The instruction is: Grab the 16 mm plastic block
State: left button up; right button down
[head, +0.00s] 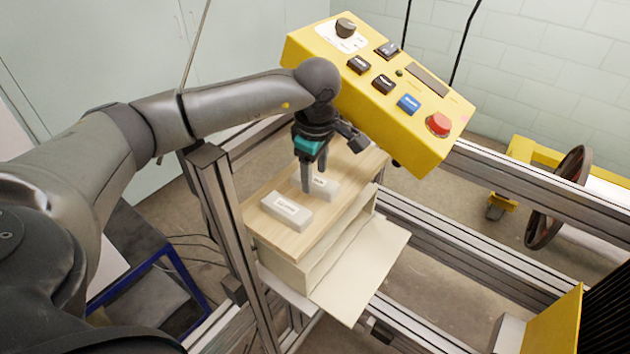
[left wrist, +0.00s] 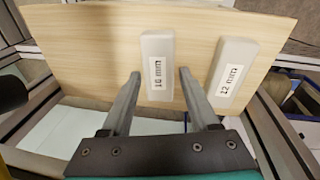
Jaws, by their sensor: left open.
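A pale grey block with a white label (left wrist: 157,45) lies on the wooden board; its label looks like 16 mm, though the middle digit is hard to read. In the head view this block (head: 329,187) is partly hidden behind my left gripper's fingers. My left gripper (head: 313,187) points down at it, open and empty. In the left wrist view the fingertips (left wrist: 160,73) stand apart on either side of the block; I cannot tell how far above the board they are. A second block labelled 12 mm (left wrist: 233,62) lies beside it, also in the head view (head: 287,211). My right gripper is not in view.
The board (head: 313,238) tops a pale box with an open flap (head: 365,270). A yellow control panel (head: 425,110) with buttons hangs close behind and right of my gripper. Metal frame posts (head: 225,220) stand at the left, and rails run on the right.

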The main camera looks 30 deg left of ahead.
pick_arm(q)
jog(key=shift+w+a+f, duration=0.1)
jog(key=shift+w+f, duration=0.05)
jog(key=shift+f, duration=0.8)
jog(key=shift+c, duration=0.2)
grip_shut()
